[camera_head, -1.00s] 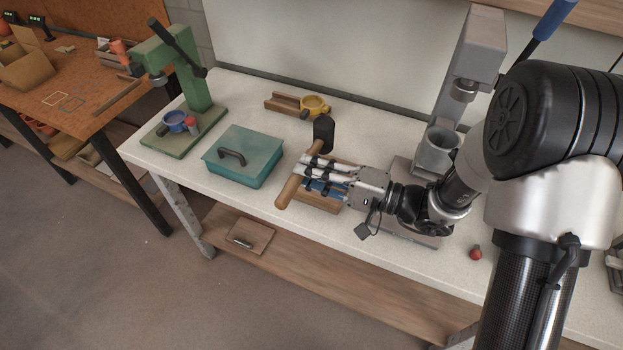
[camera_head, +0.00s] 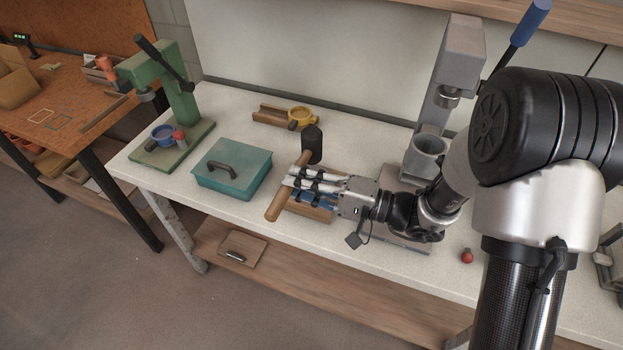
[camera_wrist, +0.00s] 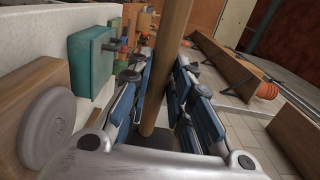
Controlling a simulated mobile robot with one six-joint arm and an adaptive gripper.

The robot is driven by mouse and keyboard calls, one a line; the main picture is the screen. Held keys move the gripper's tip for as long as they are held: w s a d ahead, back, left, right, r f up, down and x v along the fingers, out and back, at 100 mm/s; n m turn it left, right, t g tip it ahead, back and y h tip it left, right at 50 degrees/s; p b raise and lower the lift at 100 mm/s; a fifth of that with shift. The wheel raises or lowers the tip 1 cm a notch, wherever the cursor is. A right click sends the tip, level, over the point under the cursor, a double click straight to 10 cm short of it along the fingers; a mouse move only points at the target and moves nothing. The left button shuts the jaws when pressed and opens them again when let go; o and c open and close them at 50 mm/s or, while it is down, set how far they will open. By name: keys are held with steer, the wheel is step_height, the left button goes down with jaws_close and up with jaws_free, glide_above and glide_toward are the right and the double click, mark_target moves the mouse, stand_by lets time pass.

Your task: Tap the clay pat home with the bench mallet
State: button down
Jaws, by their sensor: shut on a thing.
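The bench mallet has a black head (camera_head: 312,146) and a wooden handle (camera_head: 273,207). My gripper (camera_head: 293,184) is shut around the handle, below the head, over the front part of the pale bench. In the wrist view the handle (camera_wrist: 167,50) runs between the two fingers of my gripper (camera_wrist: 165,80). A wooden block (camera_head: 312,213) lies under my gripper, partly hidden by it. In the wrist view a round grey disc, apparently the clay pat (camera_wrist: 48,122), is on that block, to the left of the fingers. The disc is hidden in the head view.
A teal lidded box (camera_head: 232,172) stands left of the mallet. A green press (camera_head: 180,105) is farther left, a grey press (camera_head: 455,70) to the right. A wooden rest with a yellow-rimmed tool (camera_head: 300,116) lies behind. A red knob (camera_head: 467,256) is at the front right.

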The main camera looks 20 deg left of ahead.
step_height(320, 180, up, 3)
steer(key=shift+w+r+p, duration=0.1)
steer(key=shift+w+p, duration=0.05)
steer(key=shift+p, duration=0.45)
steer(key=c, duration=2)
jaws_free()
steer(key=shift+w, duration=0.1)
jaws_close()
